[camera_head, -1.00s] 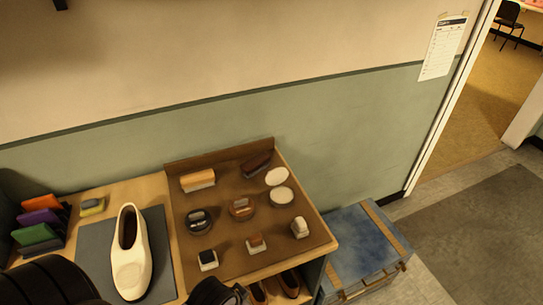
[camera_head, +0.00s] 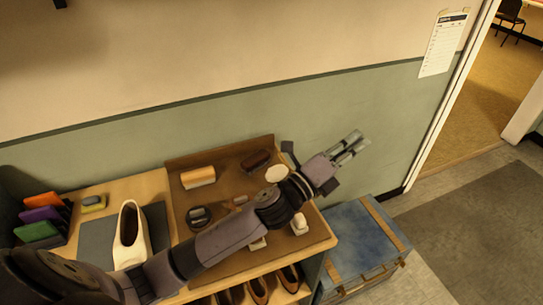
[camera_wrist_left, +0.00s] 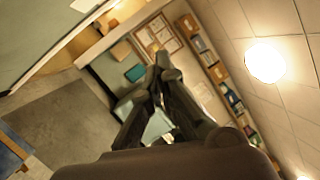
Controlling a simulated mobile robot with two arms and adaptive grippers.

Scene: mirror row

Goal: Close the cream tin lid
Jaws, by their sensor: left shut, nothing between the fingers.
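The cream tin's pale round lid (camera_head: 277,173) shows near the back right of the brown tray, just left of my left wrist. It looks raised behind the tin, but the tin itself is hidden by my left arm. My left gripper (camera_head: 357,141) is beyond the lid to the right, up in front of the green wall, its fingers shut and empty. In the left wrist view my gripper (camera_wrist_left: 163,66) points out toward the room, with no tin in sight. My right gripper is not in view.
The brown tray (camera_head: 180,164) also holds a tan brush (camera_head: 198,177), a dark brush (camera_head: 256,160) and a dark tin (camera_head: 199,216). A cream shoe (camera_head: 130,238) stands at left. A blue chest (camera_head: 362,245) stands right of the bench. My arm crosses low over the tray.

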